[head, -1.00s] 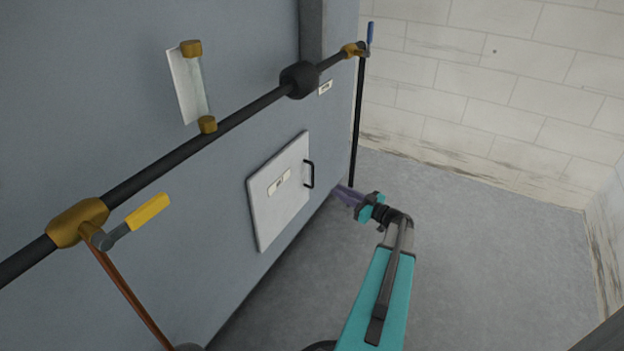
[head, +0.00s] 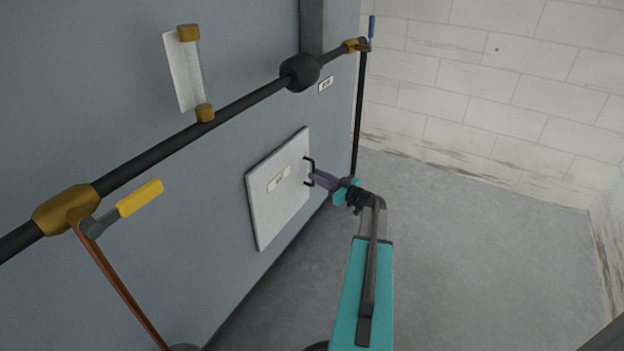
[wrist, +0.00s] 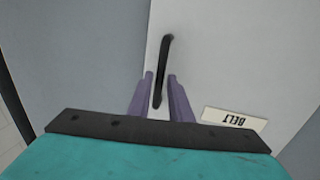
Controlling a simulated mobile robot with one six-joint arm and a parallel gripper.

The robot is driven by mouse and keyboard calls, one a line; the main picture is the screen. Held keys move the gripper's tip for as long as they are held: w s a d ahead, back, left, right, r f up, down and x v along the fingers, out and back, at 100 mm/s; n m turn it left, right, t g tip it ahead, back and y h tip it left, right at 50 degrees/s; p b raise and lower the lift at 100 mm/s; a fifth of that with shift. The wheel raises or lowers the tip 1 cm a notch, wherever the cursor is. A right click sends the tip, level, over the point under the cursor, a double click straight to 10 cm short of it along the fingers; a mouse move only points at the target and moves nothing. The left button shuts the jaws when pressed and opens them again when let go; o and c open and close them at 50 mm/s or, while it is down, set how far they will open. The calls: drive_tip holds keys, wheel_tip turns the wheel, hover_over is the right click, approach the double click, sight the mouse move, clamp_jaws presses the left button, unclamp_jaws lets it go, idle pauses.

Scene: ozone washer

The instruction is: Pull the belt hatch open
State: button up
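The belt hatch (head: 268,207) is a pale square panel on the grey machine wall, and it looks closed. Its black bar handle (head: 308,163) is near the right edge. In the wrist view the hatch (wrist: 225,60) carries an upside-down "BELT" label (wrist: 235,118). My gripper (head: 314,178) is at the handle's lower part. In the wrist view its purple fingers (wrist: 160,78) stand apart, one on each side of the handle (wrist: 162,65), with a gap showing on both sides.
A dark pipe (head: 150,155) crosses the wall above the hatch, with a yellow-handled valve (head: 139,198) at left and a blue-handled valve (head: 372,27) at right. A vertical black pipe (head: 359,110) stands right of the hatch. The floor (head: 460,240) to the right is clear.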

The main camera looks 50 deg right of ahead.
drive_tip(key=shift+w, duration=1.2)
